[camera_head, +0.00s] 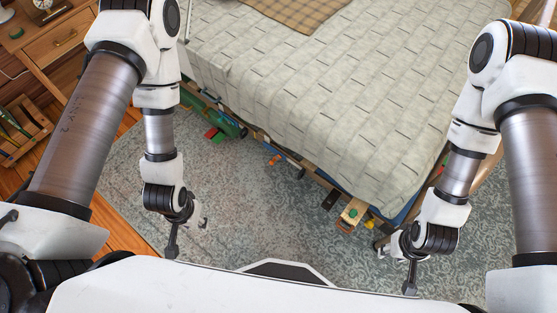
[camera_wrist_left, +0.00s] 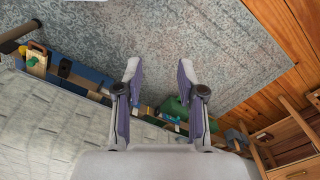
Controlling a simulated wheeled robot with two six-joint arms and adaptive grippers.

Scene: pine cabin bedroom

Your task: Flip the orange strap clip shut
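A small orange piece (camera_head: 275,160) shows at the bed's lower edge in the head view and may be the strap clip. It is too small to tell whether it is open or shut. My left gripper (camera_head: 204,222) hangs over the rug, left of and nearer than the orange piece, and apart from it. In the left wrist view its two fingers (camera_wrist_left: 159,75) are spread with nothing between them. My right gripper (camera_head: 380,249) is over the rug near the bed's right corner. Its small fingertips appear apart, with nothing seen between them.
The bed with a pale quilt (camera_head: 300,85) fills the middle. Below its edge are a green item (camera_head: 228,125), a wooden piece with a green ring (camera_head: 351,214) and other clutter. A wooden desk (camera_head: 60,40) stands at left. The grey rug (camera_head: 270,220) before the bed is mostly clear.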

